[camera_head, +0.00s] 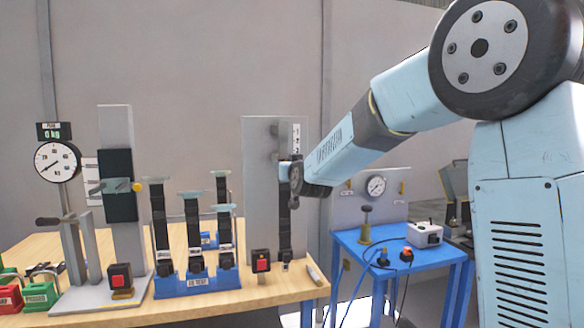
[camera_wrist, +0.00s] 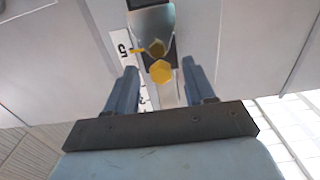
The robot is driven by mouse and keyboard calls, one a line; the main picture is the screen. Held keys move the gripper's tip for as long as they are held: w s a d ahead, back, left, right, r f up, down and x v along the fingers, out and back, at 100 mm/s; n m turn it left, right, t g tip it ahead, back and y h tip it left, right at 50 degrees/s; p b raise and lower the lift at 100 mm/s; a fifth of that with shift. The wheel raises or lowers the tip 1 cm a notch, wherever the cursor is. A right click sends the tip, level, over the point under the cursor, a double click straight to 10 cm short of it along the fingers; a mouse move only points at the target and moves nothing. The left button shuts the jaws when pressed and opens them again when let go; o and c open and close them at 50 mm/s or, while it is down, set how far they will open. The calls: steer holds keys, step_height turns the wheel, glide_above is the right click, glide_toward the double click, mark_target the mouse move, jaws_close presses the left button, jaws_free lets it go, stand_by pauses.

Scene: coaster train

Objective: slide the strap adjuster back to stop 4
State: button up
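The strap adjuster shows in the wrist view as a metal slide (camera_wrist: 152,22) on a dark strap, with a yellow hex knob (camera_wrist: 160,72) and a darker yellow knob behind it. A small yellow pointer (camera_wrist: 137,50) reaches left from it to a white number scale (camera_wrist: 125,55), close to a mark that looks like 5. My gripper (camera_wrist: 161,68) has its fingers apart on either side of the yellow knob, with gaps and no visible contact. In the head view my gripper (camera_head: 290,172) is in front of the grey upright panel (camera_head: 262,205) and hides the adjuster.
A red-button box (camera_head: 261,261) stands on the wooden table (camera_head: 200,302) before the panel. A blue rack (camera_head: 197,282) with several straps and a grey post with a dial gauge (camera_head: 57,161) stand further left. A blue table (camera_head: 400,252) with small devices is right.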

jaws_close()
stand_by(0.3)
step_height(320, 180, up, 3)
steer(key=shift+r, duration=0.15)
steer(key=shift+o, duration=0.3)
jaws_free()
steer(key=v, duration=1.4)
